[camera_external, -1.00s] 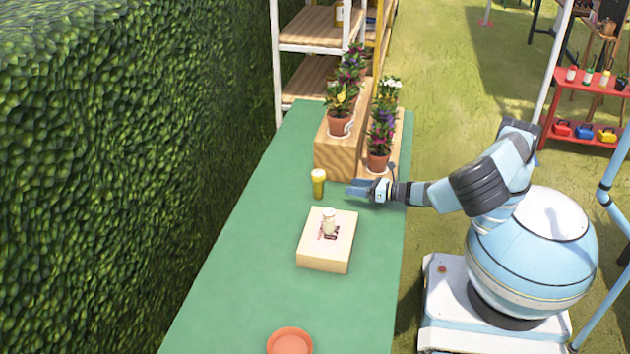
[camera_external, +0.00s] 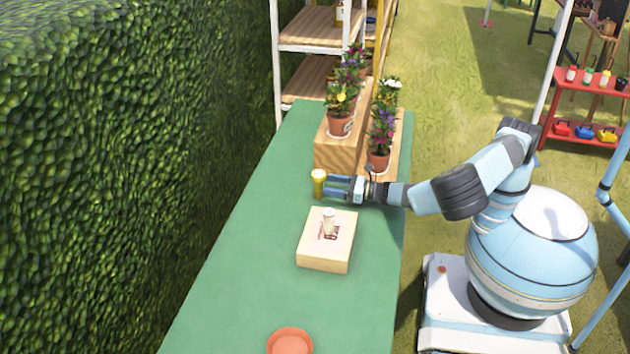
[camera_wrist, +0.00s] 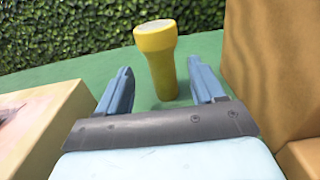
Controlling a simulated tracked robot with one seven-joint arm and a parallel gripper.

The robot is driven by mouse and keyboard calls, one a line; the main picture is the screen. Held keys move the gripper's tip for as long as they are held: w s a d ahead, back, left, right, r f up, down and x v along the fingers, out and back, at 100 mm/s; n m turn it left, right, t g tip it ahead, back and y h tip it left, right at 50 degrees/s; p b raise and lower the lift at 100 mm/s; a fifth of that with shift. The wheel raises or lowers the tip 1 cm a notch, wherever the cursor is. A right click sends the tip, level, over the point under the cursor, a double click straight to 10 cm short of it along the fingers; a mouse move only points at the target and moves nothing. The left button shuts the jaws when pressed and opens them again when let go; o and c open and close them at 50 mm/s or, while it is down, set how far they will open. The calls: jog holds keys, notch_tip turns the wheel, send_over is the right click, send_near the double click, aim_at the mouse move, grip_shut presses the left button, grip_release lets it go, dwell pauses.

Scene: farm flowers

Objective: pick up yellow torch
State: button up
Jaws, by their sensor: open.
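The yellow torch (camera_external: 318,184) stands upright on the green table, with its wider head at the top. In the wrist view the torch (camera_wrist: 158,62) is just ahead of and partly between my two blue fingers. My gripper (camera_external: 327,187) reaches in level from the right, with its fingertips at the torch. In the wrist view my gripper (camera_wrist: 160,85) is open, with a gap showing on either side of the torch's lower body. Whether a finger touches it, I cannot tell.
A wooden stepped stand (camera_external: 340,155) with potted flowers is close behind. An orange dish (camera_external: 290,341) is at the near end. The table's left side is clear, beside a hedge.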

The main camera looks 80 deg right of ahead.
aim_at(318, 184)
jog(key=shift+w+f, duration=0.15)
jog(key=shift+w, duration=1.2)
jog(key=shift+w+f, duration=0.1)
jog(key=shift+w, duration=1.25)
jog(key=shift+c, duration=0.5)
jog(key=c, duration=1.1)
